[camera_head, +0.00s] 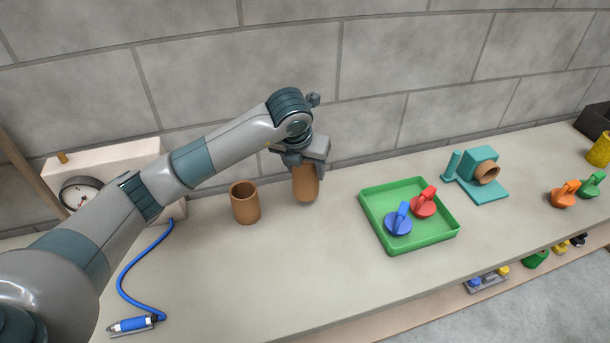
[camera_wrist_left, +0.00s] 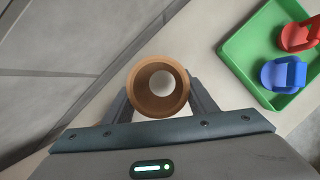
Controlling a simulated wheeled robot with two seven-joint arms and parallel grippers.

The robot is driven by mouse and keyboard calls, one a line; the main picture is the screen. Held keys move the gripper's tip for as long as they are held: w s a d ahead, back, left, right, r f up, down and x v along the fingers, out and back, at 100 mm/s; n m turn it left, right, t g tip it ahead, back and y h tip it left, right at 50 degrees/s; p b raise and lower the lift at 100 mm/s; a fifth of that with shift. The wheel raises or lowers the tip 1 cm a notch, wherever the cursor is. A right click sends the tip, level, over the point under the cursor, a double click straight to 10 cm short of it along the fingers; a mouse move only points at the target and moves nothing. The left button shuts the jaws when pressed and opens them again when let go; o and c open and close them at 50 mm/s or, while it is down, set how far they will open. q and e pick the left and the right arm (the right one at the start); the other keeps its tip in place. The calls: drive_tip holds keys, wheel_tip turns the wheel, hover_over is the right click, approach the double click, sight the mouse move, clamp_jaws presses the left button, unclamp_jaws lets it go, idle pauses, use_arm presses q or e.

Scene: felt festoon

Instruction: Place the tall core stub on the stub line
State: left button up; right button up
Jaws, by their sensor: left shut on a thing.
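My left gripper (camera_head: 305,160) is shut on a brown tubular core stub (camera_head: 306,187), which hangs upright below it, at or just above the worktop; I cannot tell if it touches. In the left wrist view, the held stub (camera_wrist_left: 158,98) sits between the two fingers (camera_wrist_left: 158,100), and I look into its hollow end. Another brown core stub (camera_head: 245,204) stands upright on the worktop to the left, apart from the held one. I cannot make out a marked stub line. My right gripper is not in view.
A green tray (camera_head: 430,239) holds a blue piece (camera_head: 398,222) and a red piece (camera_head: 423,203). Behind it, a teal stand (camera_head: 488,190) holds a brown tube (camera_head: 487,172). A gauge box (camera_head: 110,165) and a blue cable (camera_head: 125,275) lie left. The front middle worktop is clear.

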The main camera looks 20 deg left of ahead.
use_arm(q)
drive_tip(key=shift+f, duration=0.1)
wheel_tip(320, 180, down, 4)
drive_tip(key=shift+r+p, duration=0.1)
drive_tip(key=shift+p, duration=0.85)
drive_tip(key=shift+f, duration=0.25)
drive_tip(key=o, duration=1.1)
drive_tip(key=shift+r, duration=0.1)
